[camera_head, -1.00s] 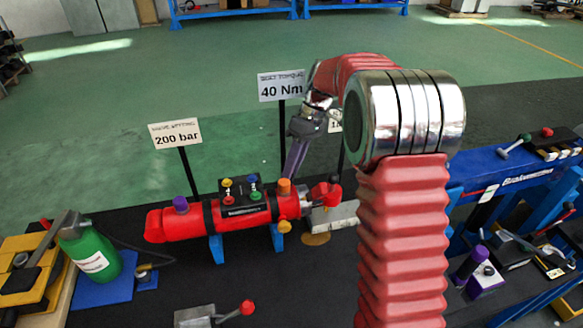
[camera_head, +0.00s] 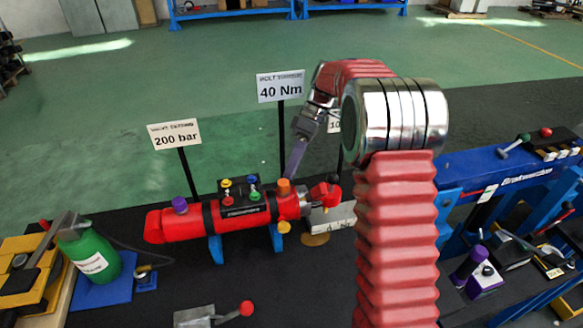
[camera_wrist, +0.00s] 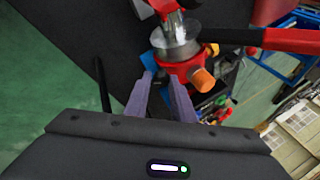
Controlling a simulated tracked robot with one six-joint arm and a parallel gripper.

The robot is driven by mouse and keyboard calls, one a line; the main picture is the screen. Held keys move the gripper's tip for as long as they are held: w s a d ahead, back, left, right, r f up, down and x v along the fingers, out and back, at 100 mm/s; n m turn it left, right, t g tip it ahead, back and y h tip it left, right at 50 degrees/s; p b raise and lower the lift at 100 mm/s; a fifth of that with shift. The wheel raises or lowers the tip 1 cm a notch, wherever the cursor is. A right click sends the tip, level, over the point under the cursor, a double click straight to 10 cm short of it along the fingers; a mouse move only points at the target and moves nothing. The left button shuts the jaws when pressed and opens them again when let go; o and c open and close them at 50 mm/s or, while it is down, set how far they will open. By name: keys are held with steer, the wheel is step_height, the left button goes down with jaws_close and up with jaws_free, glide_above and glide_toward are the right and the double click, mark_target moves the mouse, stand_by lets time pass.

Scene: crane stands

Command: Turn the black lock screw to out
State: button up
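The red cylinder (camera_head: 180,227) lies on blue stands on the dark table, with a silver collar and red end at its right. In the wrist view its end shows an orange knob (camera_wrist: 202,79) and a silver disc (camera_wrist: 176,45). My gripper (camera_wrist: 161,79) has two purple fingers, apart with an empty gap between them, just short of the red end. In the head view, my gripper (camera_head: 293,166) points down at the cylinder's right end. I cannot pick out the black lock screw for sure; the fingers and cylinder parts may hide it.
A black bar with a red grip (camera_wrist: 290,40) crosses the wrist view's upper right. Sign posts reading 200 bar (camera_head: 175,134) and 40 Nm (camera_head: 281,87) stand behind the cylinder. A green bottle (camera_head: 92,255) is left; a blue machine (camera_head: 500,168) is right.

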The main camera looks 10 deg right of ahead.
steer(key=o, duration=0.4)
steer(key=shift+a, duration=0.1)
